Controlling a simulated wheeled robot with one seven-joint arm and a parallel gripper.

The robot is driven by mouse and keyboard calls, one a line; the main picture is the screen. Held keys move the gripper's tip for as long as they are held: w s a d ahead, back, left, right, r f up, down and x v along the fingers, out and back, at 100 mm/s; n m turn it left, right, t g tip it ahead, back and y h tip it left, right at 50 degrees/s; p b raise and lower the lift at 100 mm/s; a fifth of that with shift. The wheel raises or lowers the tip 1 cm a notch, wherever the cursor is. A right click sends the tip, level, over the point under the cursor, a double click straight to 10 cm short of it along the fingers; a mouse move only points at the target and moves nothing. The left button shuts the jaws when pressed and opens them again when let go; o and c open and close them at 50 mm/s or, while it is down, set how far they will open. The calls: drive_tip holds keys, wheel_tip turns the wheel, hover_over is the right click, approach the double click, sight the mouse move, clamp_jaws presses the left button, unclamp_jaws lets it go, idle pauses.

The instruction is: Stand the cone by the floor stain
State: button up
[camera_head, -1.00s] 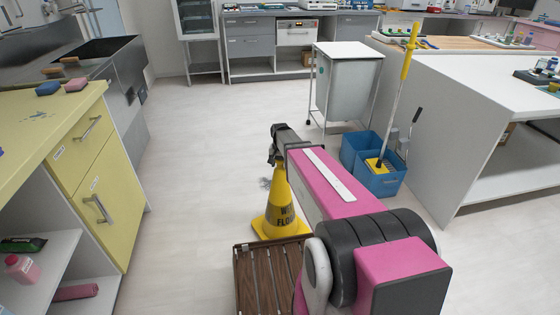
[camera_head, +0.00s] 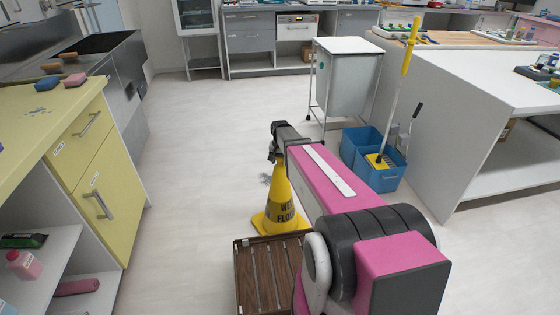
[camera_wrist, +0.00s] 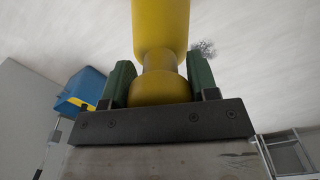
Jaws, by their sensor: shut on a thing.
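The yellow cone (camera_head: 279,213), with dark "WET FLOOR" lettering, is upright in front of me in the head view. My gripper (camera_head: 279,155) is at its top. In the wrist view my gripper (camera_wrist: 159,85) has its two green finger pads on either side of the yellow cone (camera_wrist: 160,28), shut on its narrow neck. The floor stain (camera_wrist: 205,48) is a grey speckled patch just beside the cone in the wrist view. In the head view the stain (camera_head: 265,180) shows at the cone's left, partly hidden behind it. I cannot tell whether the cone's base touches the floor.
A brown slatted wooden rack (camera_head: 268,272) is just this side of the cone. A blue mop bucket (camera_head: 376,170) and a white bin on a frame (camera_head: 345,85) stand to the right. Yellow cabinets (camera_head: 95,170) line the left. The floor between (camera_head: 195,150) is clear.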

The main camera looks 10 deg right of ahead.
drive_tip(key=shift+f, duration=0.1)
drive_tip(key=o, duration=1)
